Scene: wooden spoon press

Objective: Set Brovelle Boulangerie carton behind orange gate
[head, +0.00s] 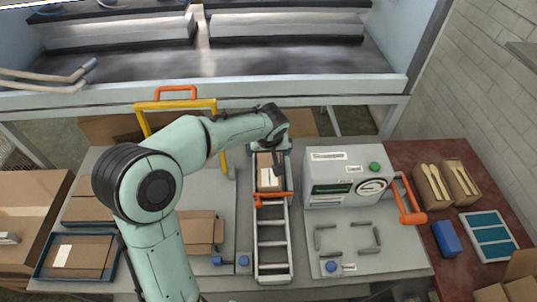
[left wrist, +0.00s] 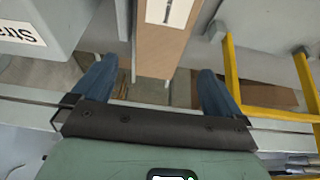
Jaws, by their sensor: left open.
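A brown carton (head: 268,181) with a white label lies in the narrow rail lane (head: 273,268), directly on the far side of the orange gate (head: 273,198). The label is too small to read. My left gripper (head: 268,150) is at the far end of the lane, just beyond the carton. In the left wrist view, its blue fingers (left wrist: 153,85) are spread wide, and the near end of the carton (left wrist: 170,42) shows between them with gaps on both sides. Part of the carton is out of that frame. My right gripper is not in view.
A grey machine (head: 335,180) with an orange lever (head: 408,205) stands right of the lane. A yellow frame (head: 188,104) is at the back left. Other flat cartons (head: 200,230) lie left of the lane. Boxes of wooden utensils (head: 445,184) sit on the red table at right.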

